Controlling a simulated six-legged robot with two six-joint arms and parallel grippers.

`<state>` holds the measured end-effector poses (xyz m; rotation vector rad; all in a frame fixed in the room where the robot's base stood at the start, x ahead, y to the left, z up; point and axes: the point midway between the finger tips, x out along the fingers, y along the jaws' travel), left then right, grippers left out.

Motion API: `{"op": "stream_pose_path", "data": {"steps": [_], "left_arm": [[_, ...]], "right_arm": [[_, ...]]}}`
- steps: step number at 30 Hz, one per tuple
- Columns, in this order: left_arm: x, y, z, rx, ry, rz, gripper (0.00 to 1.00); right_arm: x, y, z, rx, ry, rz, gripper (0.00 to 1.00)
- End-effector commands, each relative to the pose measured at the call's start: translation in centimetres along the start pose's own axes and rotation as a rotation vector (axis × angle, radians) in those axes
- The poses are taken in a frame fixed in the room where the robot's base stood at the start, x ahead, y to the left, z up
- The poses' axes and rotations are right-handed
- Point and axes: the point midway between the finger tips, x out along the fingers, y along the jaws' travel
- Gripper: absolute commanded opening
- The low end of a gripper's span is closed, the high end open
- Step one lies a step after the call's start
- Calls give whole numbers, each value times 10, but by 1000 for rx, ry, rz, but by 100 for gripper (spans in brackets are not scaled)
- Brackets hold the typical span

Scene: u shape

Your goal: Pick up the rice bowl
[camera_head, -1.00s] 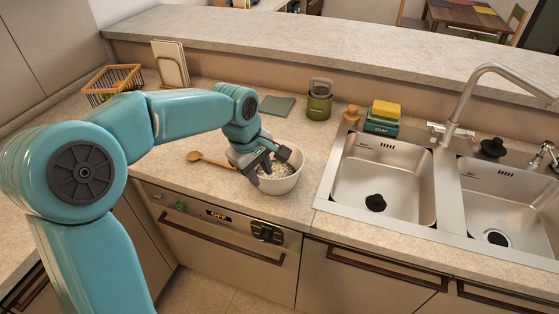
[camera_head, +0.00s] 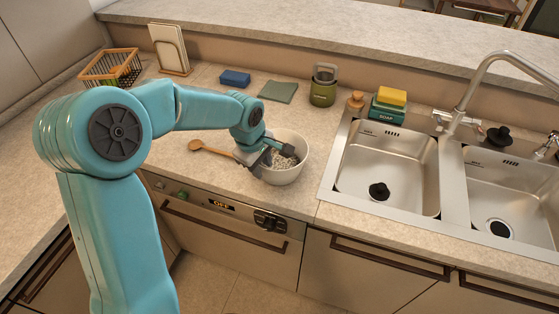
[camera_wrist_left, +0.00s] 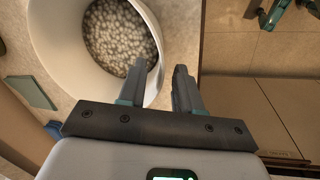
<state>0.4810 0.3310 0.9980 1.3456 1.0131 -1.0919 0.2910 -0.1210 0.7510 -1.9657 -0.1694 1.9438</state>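The rice bowl (camera_head: 291,177) is white and stands upright on the counter near its front edge, left of the sink. Pale grains of rice (camera_wrist_left: 118,38) fill its bottom in the left wrist view. My left gripper (camera_head: 277,160) is at the bowl's near left rim, tilted down. In the left wrist view the fingers (camera_wrist_left: 160,82) are apart, one over the inside of the bowl (camera_wrist_left: 55,40) and one outside, with the rim between them. I see no firm grip on the rim. My right gripper is not in view.
A wooden spoon (camera_head: 206,147) lies left of the bowl. Behind are a blue block (camera_head: 235,78), a green cloth (camera_head: 278,91), a green jar (camera_head: 323,90) and a soap box (camera_head: 387,110) with a yellow sponge. The double sink (camera_head: 390,172) lies right.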

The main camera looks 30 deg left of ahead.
Motion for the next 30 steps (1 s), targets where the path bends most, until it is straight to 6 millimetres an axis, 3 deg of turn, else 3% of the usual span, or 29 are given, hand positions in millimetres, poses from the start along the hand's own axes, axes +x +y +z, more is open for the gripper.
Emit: {"op": "stream_pose_path", "data": {"steps": [9,18,19,21,22,30], "left_arm": [[45,3,-5,0,-2,-3,34],[52,3,-6,0,-1,1,34],[52,3,-6,0,-1,1,27],[52,4,-6,0,-1,0,5],[52,3,-6,0,-1,0,0],[52,3,-5,0,-2,0,0]], "right_arm": [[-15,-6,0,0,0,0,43],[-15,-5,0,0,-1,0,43],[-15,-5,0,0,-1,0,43],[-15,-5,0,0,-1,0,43],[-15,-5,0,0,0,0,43],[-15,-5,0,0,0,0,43]]}}
